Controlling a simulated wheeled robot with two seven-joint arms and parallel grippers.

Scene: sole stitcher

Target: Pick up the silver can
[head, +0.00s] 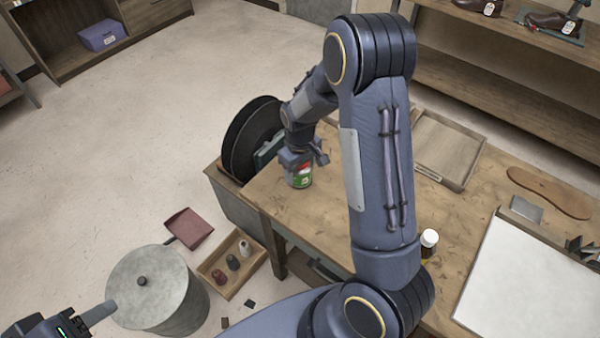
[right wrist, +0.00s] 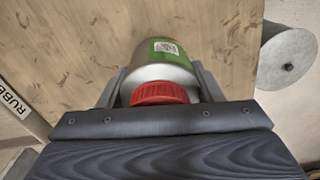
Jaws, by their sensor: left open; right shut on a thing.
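The silver can (head: 300,180) has a green label and is at the left end of the wooden workbench (head: 330,215). In the right wrist view the silver can (right wrist: 160,72) shows a red cap and a pale code patch on its label. My right gripper (head: 304,160) is shut on the can from above, a finger on each side of its upper part (right wrist: 160,90). I cannot tell whether its base touches the bench. My left gripper (head: 95,315) is open and empty at the lower left, only partly in view, away from the bench.
Dark round discs (head: 250,138) stand just left of the can. A wooden tray (head: 445,150), a small white-capped bottle (head: 429,240), a shoe sole (head: 550,193) and a white board (head: 530,285) are on the bench. A grey bin (head: 155,285) and a box of bottles (head: 235,265) stand lower left.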

